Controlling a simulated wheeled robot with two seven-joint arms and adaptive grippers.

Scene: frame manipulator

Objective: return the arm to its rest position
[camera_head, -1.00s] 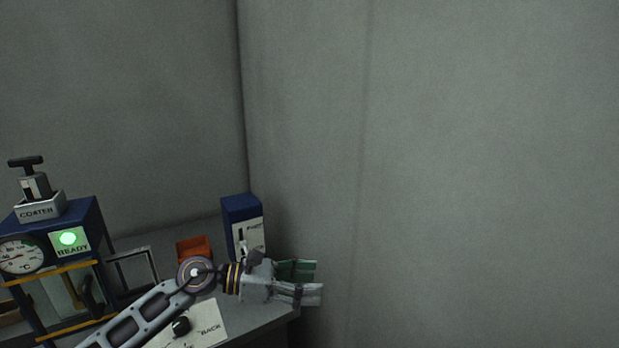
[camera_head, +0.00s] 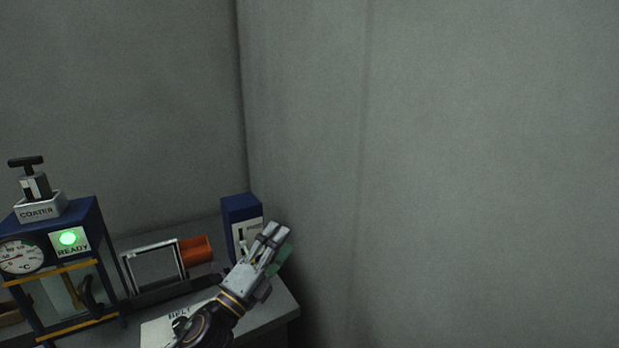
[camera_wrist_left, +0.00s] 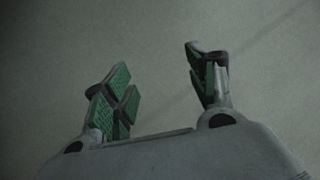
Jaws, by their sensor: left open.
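My left gripper (camera_head: 274,239) is above the right end of the grey bench, pointing up and to the right in the head view. It covers part of a blue box with a white front panel. In the left wrist view its green-padded fingers (camera_wrist_left: 165,88) are spread apart with nothing between them, and only plain grey surface shows beyond. My right gripper is not in view.
The blue coater (camera_head: 72,240) with a dial and lit green READY lamp stands at left. A metal frame (camera_head: 154,266), an orange bin (camera_head: 197,250), the blue box (camera_head: 240,212) and a white labelled panel (camera_head: 160,330) are on the bench (camera_head: 285,306). Grey walls close the corner.

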